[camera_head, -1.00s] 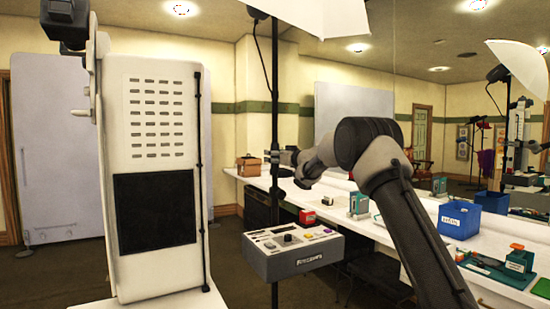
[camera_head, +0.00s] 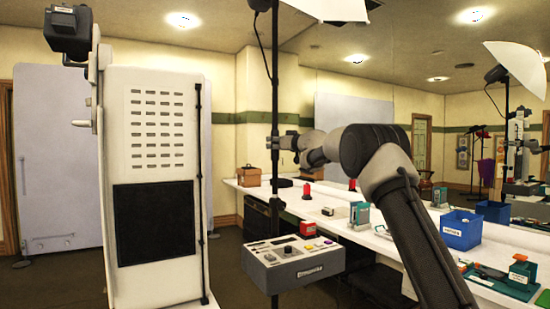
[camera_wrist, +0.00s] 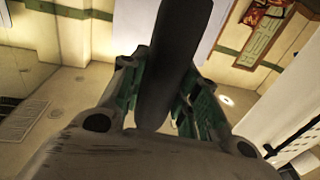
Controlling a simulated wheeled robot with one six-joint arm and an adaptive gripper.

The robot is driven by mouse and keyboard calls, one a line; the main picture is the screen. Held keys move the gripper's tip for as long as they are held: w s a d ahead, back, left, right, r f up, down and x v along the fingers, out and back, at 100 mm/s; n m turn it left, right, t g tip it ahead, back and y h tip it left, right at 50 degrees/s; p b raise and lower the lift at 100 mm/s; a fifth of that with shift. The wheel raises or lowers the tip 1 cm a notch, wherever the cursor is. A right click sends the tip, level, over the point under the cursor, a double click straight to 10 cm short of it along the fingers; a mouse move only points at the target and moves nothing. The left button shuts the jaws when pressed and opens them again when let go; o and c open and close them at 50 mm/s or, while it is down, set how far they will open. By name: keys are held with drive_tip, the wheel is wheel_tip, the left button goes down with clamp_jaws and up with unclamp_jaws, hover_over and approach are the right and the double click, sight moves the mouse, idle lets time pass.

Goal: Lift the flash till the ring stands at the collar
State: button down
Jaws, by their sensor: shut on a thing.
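The flash (camera_head: 262,4) is at the top edge of the head view, cut off, with a white umbrella (camera_head: 325,9) beside it. A thin dark pole (camera_head: 274,90) runs down from it. My gripper (camera_head: 282,143) is at the pole, well below the flash. In the wrist view, my gripper (camera_wrist: 165,85) is shut on the dark pole (camera_wrist: 178,45), which passes between its green-lined fingers. I cannot clearly make out the ring or the collar; a dark part (camera_head: 280,182) shows low by the pole.
A grey control box (camera_head: 293,262) sits low by the pole. A tall white cabinet (camera_head: 155,270) stands at left. Behind is a long white counter (camera_head: 330,205) with a blue bin (camera_head: 461,229), a red object (camera_head: 307,191) and small devices. A mirror at right repeats the umbrella.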

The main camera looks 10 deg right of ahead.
drive_tip(key=c, duration=1)
unclamp_jaws()
drive_tip(key=shift+c, duration=0.2)
drive_tip(key=v, duration=1.2)
